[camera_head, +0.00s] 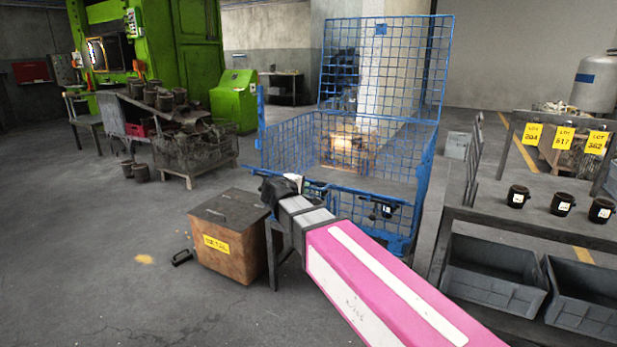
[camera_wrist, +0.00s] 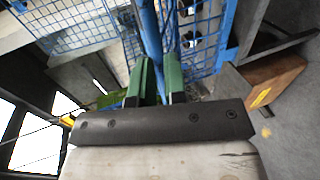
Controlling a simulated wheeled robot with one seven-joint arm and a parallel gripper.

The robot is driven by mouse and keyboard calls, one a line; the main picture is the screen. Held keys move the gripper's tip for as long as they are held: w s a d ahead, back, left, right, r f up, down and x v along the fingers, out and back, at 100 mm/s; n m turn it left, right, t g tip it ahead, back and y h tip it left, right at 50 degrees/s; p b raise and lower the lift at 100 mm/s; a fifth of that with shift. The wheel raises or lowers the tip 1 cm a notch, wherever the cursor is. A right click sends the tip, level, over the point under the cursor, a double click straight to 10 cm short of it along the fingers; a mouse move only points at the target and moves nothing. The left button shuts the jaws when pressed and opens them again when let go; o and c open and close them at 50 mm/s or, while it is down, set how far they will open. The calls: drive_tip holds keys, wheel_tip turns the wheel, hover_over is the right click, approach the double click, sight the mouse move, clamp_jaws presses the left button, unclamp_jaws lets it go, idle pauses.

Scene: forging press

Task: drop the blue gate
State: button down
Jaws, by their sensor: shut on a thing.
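The blue gate (camera_head: 345,205) is the mesh front panel of a blue wire cage (camera_head: 385,60). It stands raised on the cage's near side in the head view. My gripper (camera_head: 290,184) is at the left part of the gate's top rail. In the wrist view my gripper (camera_wrist: 159,78) has its two green fingers on either side of a blue bar of the gate (camera_wrist: 151,40), shut on it. My arm hides part of the gate's lower front in the head view.
A brown lidded box (camera_head: 228,240) stands on the floor left of my arm, with a small black object (camera_head: 181,257) beside it. A bench with black mugs (camera_head: 562,204) and grey bins (camera_head: 494,272) is at the right. Floor at the left front is mostly clear.

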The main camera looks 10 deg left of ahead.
wheel_tip(320, 180, down, 13)
drive_tip(key=s, duration=0.1)
drive_tip(key=shift+s+a+r+t, duration=0.2)
drive_tip(key=shift+s+a+t, duration=0.1)
drive_tip(key=shift+a+t, duration=0.1)
idle(0.4)
drive_tip(key=c, duration=1.2)
unclamp_jaws()
drive_tip(key=shift+o, duration=0.2)
drive_tip(key=v, duration=1)
drive_tip(key=shift+s+a, duration=0.15)
drive_tip(key=shift+s, duration=0.25)
